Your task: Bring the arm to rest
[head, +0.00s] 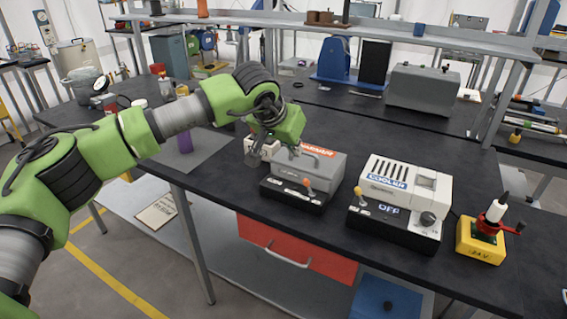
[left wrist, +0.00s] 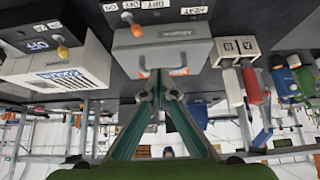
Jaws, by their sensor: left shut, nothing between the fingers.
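My left arm (head: 170,120) is green and grey and reaches in from the left over the black workbench (head: 215,170). In the left wrist view the fingers of my left gripper (left wrist: 157,97) are shut and hold nothing. That view is upside down, with the grey machine (left wrist: 160,55) just ahead of the fingertips. In the head view I cannot tell whether the gripper touches the machine. My right gripper is not in view.
A white machine (head: 400,186) with a blue label and an OFF display stands to the right. A yellow box (head: 480,241) with a red lever is at the far right. A purple bottle (head: 184,137) stands behind my arm. A shelf (head: 300,27) spans the back.

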